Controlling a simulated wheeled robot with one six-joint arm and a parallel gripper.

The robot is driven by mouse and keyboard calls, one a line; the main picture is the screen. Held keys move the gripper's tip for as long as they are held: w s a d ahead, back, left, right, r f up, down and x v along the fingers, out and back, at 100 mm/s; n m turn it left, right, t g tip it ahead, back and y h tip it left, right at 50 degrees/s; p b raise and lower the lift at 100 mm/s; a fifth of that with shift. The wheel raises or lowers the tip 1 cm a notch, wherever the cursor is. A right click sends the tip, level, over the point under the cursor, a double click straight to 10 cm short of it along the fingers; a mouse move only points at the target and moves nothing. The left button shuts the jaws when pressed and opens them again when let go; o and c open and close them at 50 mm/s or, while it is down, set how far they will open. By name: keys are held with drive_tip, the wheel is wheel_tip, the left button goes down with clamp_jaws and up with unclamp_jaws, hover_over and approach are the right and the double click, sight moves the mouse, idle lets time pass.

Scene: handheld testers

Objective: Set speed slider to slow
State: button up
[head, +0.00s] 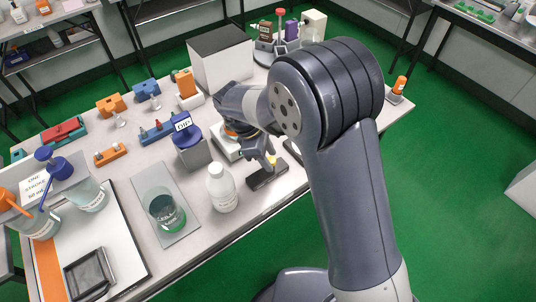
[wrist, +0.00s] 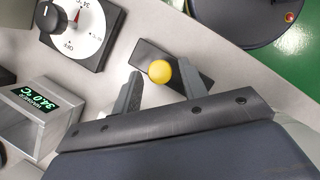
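The slider is a dark rectangular block (head: 267,177) on the front right of the table, with a round yellow knob (head: 271,160) on top. In the wrist view the block (wrist: 198,80) lies beyond my fingers and the yellow knob (wrist: 160,72) shows between the two fingertips. My gripper (wrist: 158,80) is open, with a gap on either side of the knob; I cannot tell its exact height over the block. In the head view my gripper (head: 263,156) is just above the slider and partly hides it. No slow or fast marking is readable.
A white dial box (wrist: 80,32) with a black knob and a grey box with a 34.0 °C display (wrist: 42,103) stand left of the slider. A white bottle (head: 222,188) is close by on the table. The table's front edge is near.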

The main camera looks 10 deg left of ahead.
clamp_jaws()
idle(0.3)
drive_tip(key=shift+s+a, duration=0.45)
drive_tip(key=shift+s, duration=0.05)
drive_tip(key=shift+o, duration=0.8)
unclamp_jaws()
drive_tip(key=v, duration=1)
drive_tip(key=shift+r+p, duration=0.35)
drive_tip(key=shift+r, duration=0.05)
drive_tip(key=shift+a, duration=0.1)
